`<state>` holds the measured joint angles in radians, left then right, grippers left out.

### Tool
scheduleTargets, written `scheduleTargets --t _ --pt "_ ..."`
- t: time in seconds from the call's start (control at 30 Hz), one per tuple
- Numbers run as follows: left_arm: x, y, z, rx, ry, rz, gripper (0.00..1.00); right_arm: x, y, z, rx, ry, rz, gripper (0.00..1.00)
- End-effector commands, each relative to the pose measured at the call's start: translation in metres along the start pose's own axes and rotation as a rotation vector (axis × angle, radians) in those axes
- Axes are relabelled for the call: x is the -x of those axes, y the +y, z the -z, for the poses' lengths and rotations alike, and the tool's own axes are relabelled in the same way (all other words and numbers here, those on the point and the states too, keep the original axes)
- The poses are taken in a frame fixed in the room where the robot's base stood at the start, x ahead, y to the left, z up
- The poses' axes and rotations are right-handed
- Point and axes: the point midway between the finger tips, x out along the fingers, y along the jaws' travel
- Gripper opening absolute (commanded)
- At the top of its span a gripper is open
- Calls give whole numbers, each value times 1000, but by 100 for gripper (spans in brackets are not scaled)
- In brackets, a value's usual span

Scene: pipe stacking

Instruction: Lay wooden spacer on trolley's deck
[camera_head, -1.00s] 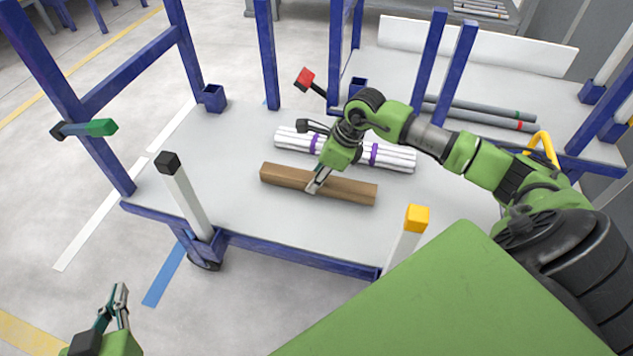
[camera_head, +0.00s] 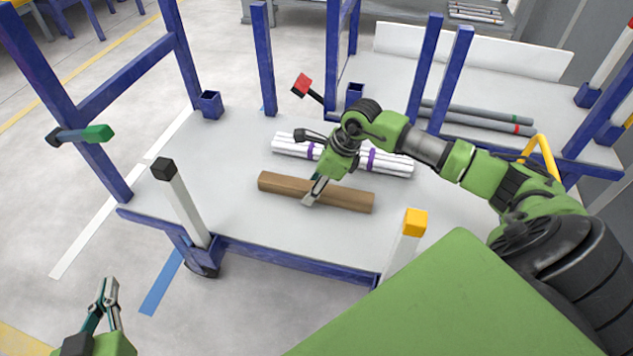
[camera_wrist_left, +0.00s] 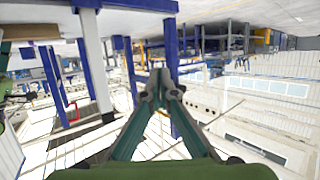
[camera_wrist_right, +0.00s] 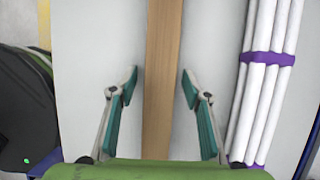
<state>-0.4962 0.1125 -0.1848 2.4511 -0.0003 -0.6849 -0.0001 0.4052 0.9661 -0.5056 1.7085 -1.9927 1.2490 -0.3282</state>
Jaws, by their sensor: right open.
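The wooden spacer (camera_head: 350,198), a long brown beam, lies flat on the trolley's pale grey deck (camera_head: 240,175), in front of a bundle of white pipes. My right gripper (camera_head: 315,192) is over the spacer's middle. In the right wrist view the spacer (camera_wrist_right: 162,35) runs between the two fingers of the right gripper (camera_wrist_right: 159,82), which is open with a gap on each side. My left gripper (camera_head: 107,290) is low at the left, off the trolley and empty. Its fingertips (camera_wrist_left: 164,90) meet in the left wrist view.
White pipes with purple bands (camera_head: 400,163) lie just behind the spacer. Blue posts (camera_head: 264,60), a black-capped white post (camera_head: 183,200) and a yellow-capped post (camera_head: 415,223) stand around the deck. Grey pipes (camera_head: 480,115) lie on a second deck behind. The deck's left part is clear.

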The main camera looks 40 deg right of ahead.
Motion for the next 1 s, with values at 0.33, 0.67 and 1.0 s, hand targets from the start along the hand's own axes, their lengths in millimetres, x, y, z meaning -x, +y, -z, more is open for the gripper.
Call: scheduleTargets --t 0.33,0.67,1.0 --pt "16 -6 -51 1 -242 14 0 40 -1 0 0 2 4 44" --pt "57 -14 -115 6 -558 32 0 98 -1 -1 1 1 2 44" --pt "78 -17 -138 9 -681 39 0 121 0 0 -1 0 0 44"
